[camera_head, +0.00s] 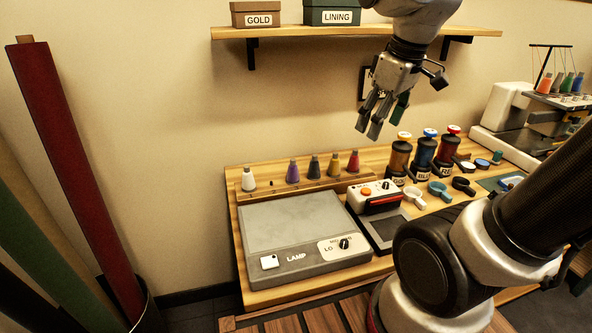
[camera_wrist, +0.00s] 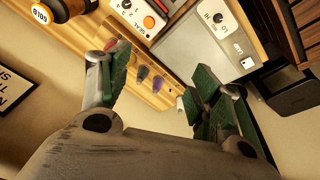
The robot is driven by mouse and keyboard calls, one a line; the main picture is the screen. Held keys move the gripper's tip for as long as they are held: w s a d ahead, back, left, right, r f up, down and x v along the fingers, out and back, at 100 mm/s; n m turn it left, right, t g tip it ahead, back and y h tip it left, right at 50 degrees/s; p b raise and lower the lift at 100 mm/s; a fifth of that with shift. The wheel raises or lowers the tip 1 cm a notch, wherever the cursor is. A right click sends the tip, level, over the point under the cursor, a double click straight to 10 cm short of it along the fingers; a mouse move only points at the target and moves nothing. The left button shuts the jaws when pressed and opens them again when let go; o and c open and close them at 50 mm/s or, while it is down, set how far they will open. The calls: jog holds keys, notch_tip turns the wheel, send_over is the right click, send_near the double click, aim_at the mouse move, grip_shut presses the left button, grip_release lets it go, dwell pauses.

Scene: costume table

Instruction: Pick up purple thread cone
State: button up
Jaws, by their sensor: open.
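The purple thread cone (camera_head: 293,172) stands upright on a wooden rack (camera_head: 268,188) at the back of the table, between a white cone (camera_head: 248,179) and a dark grey cone (camera_head: 314,166). In the wrist view the purple cone (camera_wrist: 158,84) shows small, between my fingers and well beyond them. My gripper (camera_head: 374,128) is open and empty. It hangs in the air above the rack's right side, up and to the right of the purple cone and apart from it.
An orange cone (camera_head: 334,164) and a red cone (camera_head: 353,162) share the rack. A grey lamp box (camera_head: 290,228) lies in front. Labelled jars (camera_head: 423,150) stand to the right. A wall shelf (camera_head: 330,34) with boxes is above. A roll of red fabric (camera_head: 75,160) leans at left.

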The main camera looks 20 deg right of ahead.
aim_at(294, 159)
jog(key=w+a+f+n+g, duration=0.1)
jog(key=w+a+f+n, duration=0.3)
jog(key=w, duration=0.3)
jog(key=w+a+f+n+g, duration=0.1)
jog(key=w+a+f+n, duration=0.2)
jog(key=w+f+n, duration=0.2)
jog(key=w+a+f+n+g, duration=0.1)
jog(key=w+a+f+n, duration=0.3)
jog(key=w+f, duration=0.3)
jog(key=shift+w+a+f+n, duration=0.15)
jog(key=shift+w+n, duration=0.1)
jog(key=shift+w, duration=0.35)
jog(key=shift+w+a+f+n, duration=0.15)
jog(key=shift+w+n, duration=0.1)
jog(key=shift+w, duration=0.35)
jog(key=shift+w+a+f, duration=0.1)
jog(key=shift+a+f, duration=0.05)
jog(key=shift+f, duration=0.1)
jog(key=f, duration=0.7)
jog(key=shift+a+f, duration=0.25)
jog(key=c, duration=1.2)
